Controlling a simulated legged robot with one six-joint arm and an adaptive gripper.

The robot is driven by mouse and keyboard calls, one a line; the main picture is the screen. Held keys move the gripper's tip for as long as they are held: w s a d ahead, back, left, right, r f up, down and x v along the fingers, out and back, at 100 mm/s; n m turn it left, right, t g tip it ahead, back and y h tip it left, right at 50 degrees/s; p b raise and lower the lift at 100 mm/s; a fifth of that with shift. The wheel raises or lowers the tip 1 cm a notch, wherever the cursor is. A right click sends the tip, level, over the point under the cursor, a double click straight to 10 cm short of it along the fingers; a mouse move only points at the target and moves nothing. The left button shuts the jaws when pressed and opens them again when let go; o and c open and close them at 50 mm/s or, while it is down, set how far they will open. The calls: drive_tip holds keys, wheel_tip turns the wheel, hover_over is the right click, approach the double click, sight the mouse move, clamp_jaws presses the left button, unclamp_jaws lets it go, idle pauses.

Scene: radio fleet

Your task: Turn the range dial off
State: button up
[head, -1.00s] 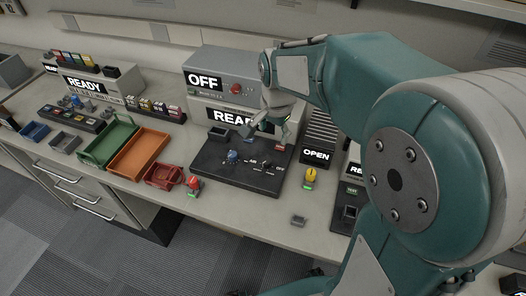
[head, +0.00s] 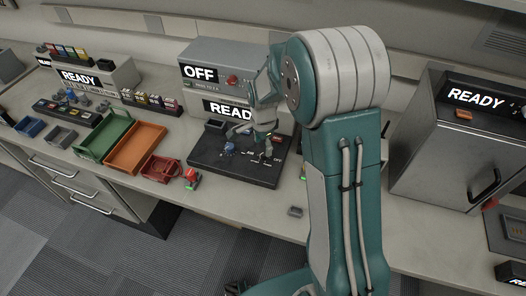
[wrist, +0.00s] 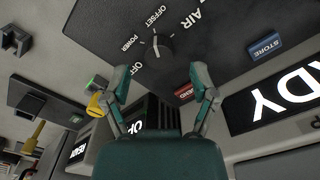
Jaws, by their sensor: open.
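In the wrist view a small dark dial (wrist: 160,46) with a pale pointer mark sits on the panel (wrist: 110,25) among OFFSET, POWER, AIR and OFF lettering. I cannot tell for sure that it is the range dial or its exact setting. My gripper (head: 255,139) is over the panel's right half. In the wrist view my gripper (wrist: 162,78) is open and empty, its fingertips spread on either side below the dial.
A red END button (wrist: 184,91) and a blue STORE button (wrist: 265,46) are near my right finger in the wrist view. A yellow knob (wrist: 96,105) is at left. Green (head: 104,136), orange (head: 137,148) and red (head: 161,168) trays stand left of the panel.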

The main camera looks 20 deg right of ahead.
sight(264, 152)
drive_tip(key=shift+f, duration=1.75)
clamp_jaws()
drive_tip(key=n, duration=0.5)
drive_tip(key=shift+n, duration=0.3)
drive_tip(key=n, duration=0.6)
drive_tip(key=shift+d, duration=0.1)
drive_tip(key=n, duration=0.6)
drive_tip(key=shift+n, duration=0.3)
drive_tip(key=n, duration=0.5)
drive_tip(key=shift+n, duration=0.3)
drive_tip(key=shift+r, duration=0.1)
